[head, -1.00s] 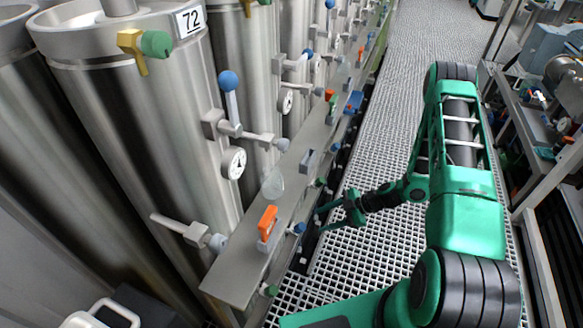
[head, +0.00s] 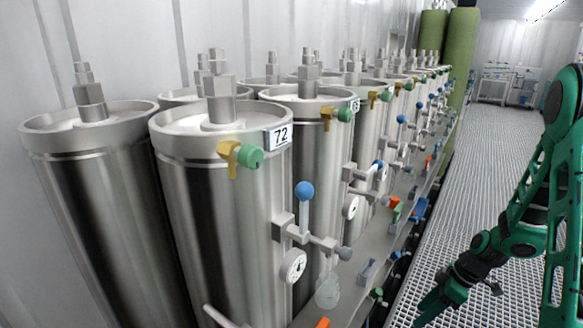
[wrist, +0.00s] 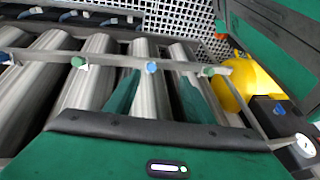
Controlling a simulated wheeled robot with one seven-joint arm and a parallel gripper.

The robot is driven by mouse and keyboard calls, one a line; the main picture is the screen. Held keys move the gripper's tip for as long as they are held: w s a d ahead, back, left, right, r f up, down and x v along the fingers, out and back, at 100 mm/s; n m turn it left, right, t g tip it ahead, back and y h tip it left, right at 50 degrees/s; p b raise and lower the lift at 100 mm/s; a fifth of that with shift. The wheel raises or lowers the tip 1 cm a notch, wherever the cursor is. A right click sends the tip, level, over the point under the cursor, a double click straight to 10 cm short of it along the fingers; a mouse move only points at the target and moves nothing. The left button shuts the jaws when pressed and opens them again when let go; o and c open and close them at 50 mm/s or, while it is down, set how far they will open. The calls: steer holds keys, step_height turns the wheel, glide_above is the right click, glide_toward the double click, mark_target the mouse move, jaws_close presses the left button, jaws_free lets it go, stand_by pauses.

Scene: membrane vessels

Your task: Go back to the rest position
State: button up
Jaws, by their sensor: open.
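My gripper (head: 434,308) is low over the grating walkway in the head view, to the right of the ledge in front of the vessels. It is empty, and the bottom of the frame cuts off part of its fingers. In the wrist view its two green fingers (wrist: 157,98) stand apart with nothing between them. My green and black arm comes down from the right edge of the head view. The nearest steel vessel carries a label 72 (head: 281,136), a green-and-yellow valve (head: 243,156) and a blue-knobbed lever (head: 304,192).
A row of steel vessels runs back on the left. The grey ledge (head: 345,272) bears gauges and coloured handles along the walkway. The grating floor (head: 478,168) is clear toward the back. The wrist view shows pipes with blue and green caps and a yellow object (wrist: 240,82).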

steer(key=s+d+r+m+h, duration=0.2)
steer(key=s+r+m, duration=0.6)
steer(key=s+r, duration=0.4)
steer(key=s+d+r+m+h, duration=0.2)
steer(key=s+r+m, duration=0.7)
steer(key=s+r, duration=0.3)
steer(key=shift+s+m+g+h, duration=0.3)
steer(key=shift+s, duration=0.25)
steer(key=shift+w+f, duration=0.2)
steer(key=shift+w, duration=0.45)
